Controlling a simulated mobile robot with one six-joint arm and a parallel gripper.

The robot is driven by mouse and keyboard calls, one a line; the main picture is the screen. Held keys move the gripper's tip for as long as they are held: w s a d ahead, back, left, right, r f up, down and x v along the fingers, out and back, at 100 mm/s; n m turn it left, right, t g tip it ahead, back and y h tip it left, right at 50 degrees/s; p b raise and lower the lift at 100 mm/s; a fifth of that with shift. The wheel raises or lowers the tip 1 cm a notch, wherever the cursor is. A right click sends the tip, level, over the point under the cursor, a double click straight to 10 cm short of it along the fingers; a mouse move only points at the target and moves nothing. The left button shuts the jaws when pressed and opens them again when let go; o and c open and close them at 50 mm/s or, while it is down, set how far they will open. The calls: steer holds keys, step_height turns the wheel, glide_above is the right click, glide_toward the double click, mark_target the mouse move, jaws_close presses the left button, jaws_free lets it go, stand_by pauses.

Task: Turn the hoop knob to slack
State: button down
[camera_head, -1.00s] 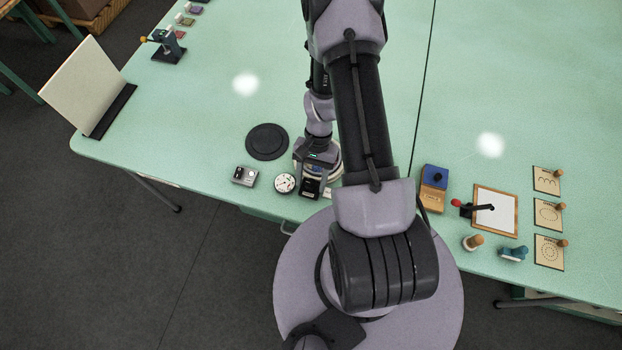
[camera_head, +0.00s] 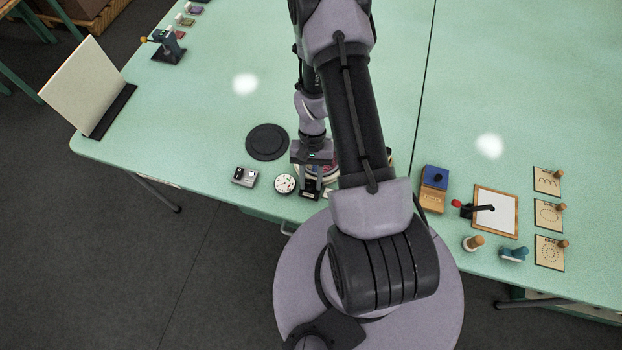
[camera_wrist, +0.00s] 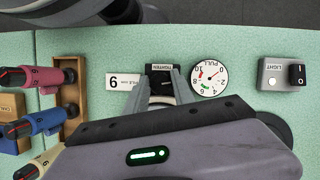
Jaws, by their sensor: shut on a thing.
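The hoop knob (camera_wrist: 162,88) is a dark piece beside a small black plate marked "TIGHTEN" (camera_wrist: 163,68) in the wrist view. My gripper (camera_wrist: 161,82) has its two grey fingers on either side of the knob and is shut on it. The gripper body hides much of the hoop below. In the head view my gripper (camera_head: 311,190) is low near the table's front edge, and the knob is hard to make out there. A white round dial marked "PULL" (camera_wrist: 208,76) with a red mark is right of the knob; it also shows in the head view (camera_head: 285,183).
A white card with "6" (camera_wrist: 122,83) lies left of the knob. A grey light-switch box (camera_wrist: 273,75) is right of the dial. A black disc (camera_head: 267,141) lies behind the dial.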

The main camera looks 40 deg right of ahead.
steer(key=n, duration=0.2)
steer(key=n+h, duration=0.1)
steer(key=n, duration=0.1)
steer(key=shift+n+g+h, duration=0.3)
steer(key=shift+n, duration=0.3)
steer(key=c, duration=1.1)
jaws_free()
steer(key=shift+o, duration=0.2)
steer(key=p+v, duration=0.3)
steer(key=v, duration=1.4)
steer(key=shift+w+a+r, duration=0.15)
steer(key=shift+w+r, duration=0.05)
steer(key=shift+w, duration=0.05)
